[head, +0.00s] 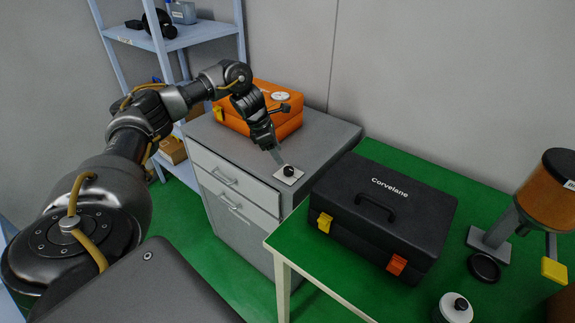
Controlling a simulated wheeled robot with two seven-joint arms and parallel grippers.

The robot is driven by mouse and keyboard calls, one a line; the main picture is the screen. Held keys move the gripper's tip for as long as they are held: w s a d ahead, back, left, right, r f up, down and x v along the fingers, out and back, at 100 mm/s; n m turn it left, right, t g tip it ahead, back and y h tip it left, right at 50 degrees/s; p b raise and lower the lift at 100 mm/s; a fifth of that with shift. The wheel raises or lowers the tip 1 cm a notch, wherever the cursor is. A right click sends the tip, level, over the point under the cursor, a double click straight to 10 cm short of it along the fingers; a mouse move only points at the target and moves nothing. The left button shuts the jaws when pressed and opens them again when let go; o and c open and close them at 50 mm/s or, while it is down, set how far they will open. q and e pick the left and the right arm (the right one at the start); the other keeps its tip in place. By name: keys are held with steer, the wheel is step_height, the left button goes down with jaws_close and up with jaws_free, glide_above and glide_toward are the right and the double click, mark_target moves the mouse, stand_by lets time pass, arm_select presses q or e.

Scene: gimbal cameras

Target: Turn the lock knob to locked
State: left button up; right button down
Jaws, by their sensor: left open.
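The lock knob (289,170) is a small black knob on a pale square plate (283,178), on the top of the grey cabinet (335,133) near its front right corner. My left gripper (278,158) reaches down from the upper left. Its fingertips are just to the left of the knob, close to it. The gripper is open; I cannot tell whether a finger touches the knob. The knob's pointing direction is too small to read. My right gripper is not in view.
An orange case (290,122) sits on the cabinet behind my left gripper. A black Corvelane case (384,212) stands on the green table (300,241) to the right, near a dispenser (548,192). Blue shelves (205,33) stand behind my left arm.

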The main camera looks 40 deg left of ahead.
mark_target(288, 169)
arm_select(q)
steer(key=p+x, duration=0.1)
steer(key=x, duration=0.5)
steer(key=shift+w+d+f, duration=0.1)
steer(key=shift+w, duration=0.1)
steer(key=shift+w+d+f, duration=0.15)
steer(key=shift+w+f, duration=0.05)
steer(key=shift+f, duration=0.5)
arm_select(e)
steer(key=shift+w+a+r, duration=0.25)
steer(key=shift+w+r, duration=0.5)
arm_select(q)
steer(key=c, duration=1)
